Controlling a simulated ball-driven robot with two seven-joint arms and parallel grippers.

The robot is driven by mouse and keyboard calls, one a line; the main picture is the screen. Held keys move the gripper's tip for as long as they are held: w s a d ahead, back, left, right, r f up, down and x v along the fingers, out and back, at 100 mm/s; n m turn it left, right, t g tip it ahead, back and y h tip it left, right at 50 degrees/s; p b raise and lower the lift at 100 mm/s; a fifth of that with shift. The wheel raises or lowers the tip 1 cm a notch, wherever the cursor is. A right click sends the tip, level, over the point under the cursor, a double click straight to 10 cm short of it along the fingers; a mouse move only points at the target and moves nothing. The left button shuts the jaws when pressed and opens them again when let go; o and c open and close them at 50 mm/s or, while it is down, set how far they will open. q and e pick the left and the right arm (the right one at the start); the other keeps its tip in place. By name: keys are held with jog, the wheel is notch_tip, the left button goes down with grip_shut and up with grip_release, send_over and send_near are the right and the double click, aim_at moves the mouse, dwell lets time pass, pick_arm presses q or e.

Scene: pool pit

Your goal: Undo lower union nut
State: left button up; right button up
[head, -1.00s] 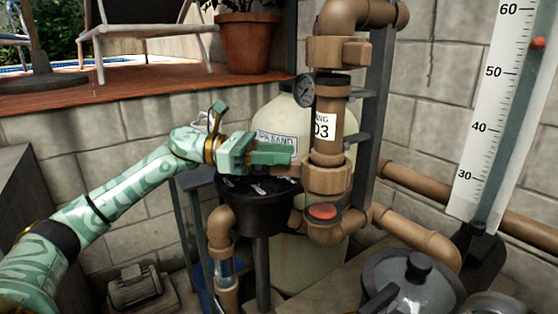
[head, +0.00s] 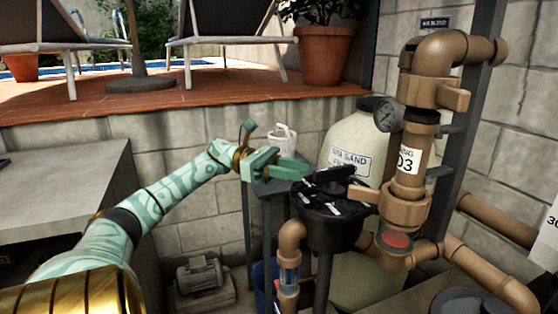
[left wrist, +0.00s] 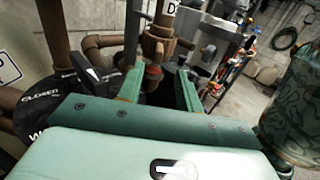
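The lower union nut (head: 404,207) is a brown collar low on the brown vertical pipe, under the white "03" label. Its lug (head: 364,194) points left. In the left wrist view, the nut (left wrist: 157,45) shows ahead, beyond the fingers. My left gripper (head: 300,168) is left of the lug and apart from it, above the black valve top. The left wrist view shows the gripper (left wrist: 158,88) with its two green fingers apart and nothing held between them. My right gripper is not in view.
The black multiport valve (head: 330,225) and cream sand filter tank (head: 352,128) stand beside the pipe. An upper union nut (head: 433,92) and a pressure gauge (head: 388,115) are above. A red-faced fitting (head: 397,241) is below the lower nut.

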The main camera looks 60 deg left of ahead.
pick_arm(q)
jog(key=v, duration=0.2)
jog(key=shift+s+a, duration=0.15)
jog(key=shift+a, duration=0.1)
dwell(0.5)
